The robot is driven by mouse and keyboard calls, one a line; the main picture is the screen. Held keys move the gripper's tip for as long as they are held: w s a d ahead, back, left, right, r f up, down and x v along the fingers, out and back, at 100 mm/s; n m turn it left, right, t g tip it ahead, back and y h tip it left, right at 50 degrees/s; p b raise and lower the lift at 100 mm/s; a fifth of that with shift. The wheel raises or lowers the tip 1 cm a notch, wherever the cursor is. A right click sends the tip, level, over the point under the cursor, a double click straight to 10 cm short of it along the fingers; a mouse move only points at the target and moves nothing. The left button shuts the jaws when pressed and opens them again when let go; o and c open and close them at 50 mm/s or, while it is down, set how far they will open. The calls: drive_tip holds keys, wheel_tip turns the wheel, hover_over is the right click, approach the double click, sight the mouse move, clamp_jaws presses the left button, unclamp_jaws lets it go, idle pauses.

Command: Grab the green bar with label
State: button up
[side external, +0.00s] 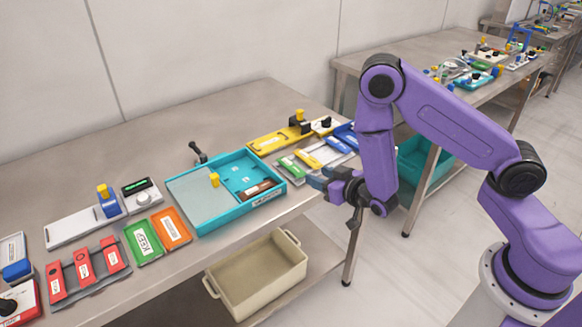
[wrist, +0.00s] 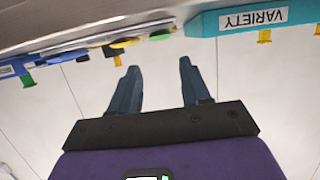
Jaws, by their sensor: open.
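The green bar (side external: 290,168) has a pale label and lies at the left of a grey tray (side external: 304,179), beside a yellow bar (side external: 308,158) and a blue bar (side external: 338,145). In the wrist view a small green piece (wrist: 160,35), likely this bar, shows edge-on beyond the fingertips. My gripper (side external: 318,178) is at the table's front edge, just right of the green bar and apart from it. In the wrist view my gripper (wrist: 159,62) has its two fingers spread with nothing between them.
A teal box (side external: 207,222), labelled VARIETY in the wrist view (wrist: 254,20), stands left of the bars. A yellow plate with knobs (side external: 270,143) lies behind them. Green KEEP (side external: 143,242) and orange (side external: 171,228) panels lie further left. A beige bin (side external: 257,275) sits on the lower shelf.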

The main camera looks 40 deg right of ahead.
sight(292, 166)
drive_tip(key=shift+x, duration=5.8)
drive_tip(key=shift+a, duration=0.1)
drive_tip(key=c, duration=0.7)
